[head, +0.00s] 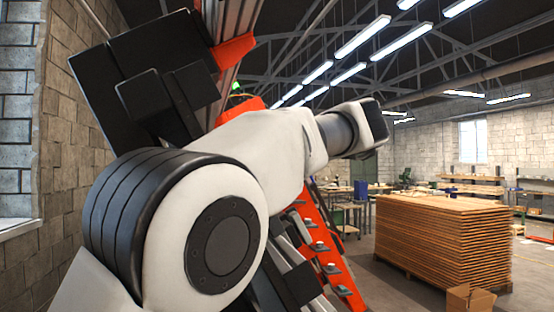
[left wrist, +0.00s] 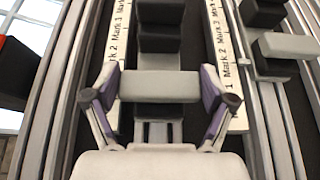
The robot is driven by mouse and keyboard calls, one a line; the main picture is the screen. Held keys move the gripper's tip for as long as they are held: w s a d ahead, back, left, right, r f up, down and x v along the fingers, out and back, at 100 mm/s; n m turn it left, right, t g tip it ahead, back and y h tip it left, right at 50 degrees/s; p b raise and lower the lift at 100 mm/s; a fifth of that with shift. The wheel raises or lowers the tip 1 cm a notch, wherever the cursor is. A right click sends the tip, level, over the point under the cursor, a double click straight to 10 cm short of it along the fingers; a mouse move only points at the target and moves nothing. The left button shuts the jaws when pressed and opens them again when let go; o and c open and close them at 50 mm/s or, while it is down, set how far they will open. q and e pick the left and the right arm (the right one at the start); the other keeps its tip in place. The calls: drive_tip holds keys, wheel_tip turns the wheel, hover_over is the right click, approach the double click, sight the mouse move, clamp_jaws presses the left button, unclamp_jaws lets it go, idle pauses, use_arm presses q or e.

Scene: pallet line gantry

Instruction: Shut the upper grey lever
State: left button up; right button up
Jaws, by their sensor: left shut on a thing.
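In the left wrist view my left gripper (left wrist: 160,98) has its two purple-padded fingers closed on the two ends of a grey lever bar (left wrist: 160,85). The lever sits in front of a black stepped block on a rail between two white strips marked "Mark 1" and "Mark 2". A second light grey lever bar (left wrist: 292,45) on a black block is at the right edge, apart from my gripper. I cannot tell from this view which lever is the upper one. In the head view my arm covers the middle, and no gripper fingers or grey lever can be made out.
Black boxes (head: 140,75) and orange gantry parts (head: 335,260) stand close behind my arm in the head view. A stack of wooden boards (head: 440,240) stands at the right, with a cardboard box (head: 468,298) before it. A brick wall is at the left.

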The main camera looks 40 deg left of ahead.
use_arm(q)
drive_tip(key=o, duration=0.9)
drive_tip(key=shift+o, duration=0.5)
drive_tip(key=shift+a+f, duration=0.1)
drive_tip(key=v, duration=1.2)
drive_tip(key=shift+w+a, duration=0.1)
